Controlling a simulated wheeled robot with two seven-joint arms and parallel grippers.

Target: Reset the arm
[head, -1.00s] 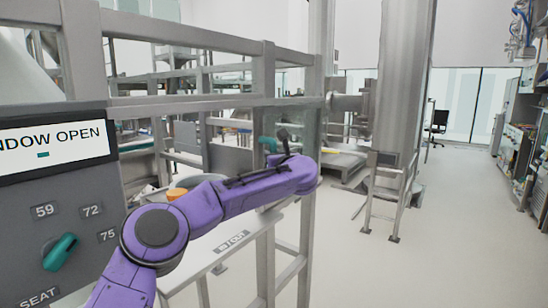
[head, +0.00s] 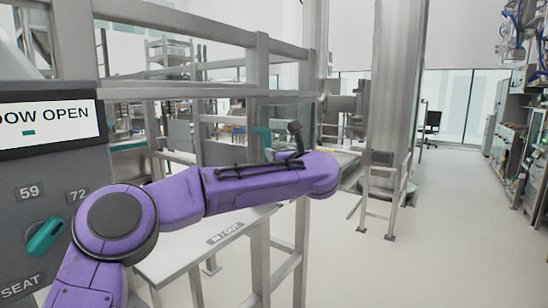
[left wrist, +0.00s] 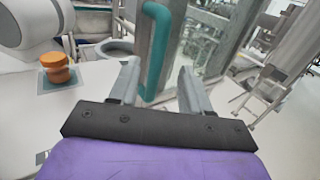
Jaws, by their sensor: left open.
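My left arm (head: 250,189), purple, reaches in from the lower left in the head view, its far end in front of the metal frame. Its gripper is hidden behind the arm's end there. In the left wrist view my left gripper (left wrist: 158,85) is open, its two grey fingers apart with nothing held between them. A teal handle (left wrist: 155,50) on a glass door stands beyond the fingers, beside the left one; I cannot tell whether they touch. The same teal handle (head: 262,140) shows just above the arm in the head view. My right gripper is not in view.
A control panel (head: 50,190) with a screen and teal knob (head: 47,236) stands close at left. A metal frame (head: 180,93) crosses behind the arm. An orange knobbed object (left wrist: 55,68) sits on the white table (left wrist: 30,110). Open floor (head: 420,230) lies at right.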

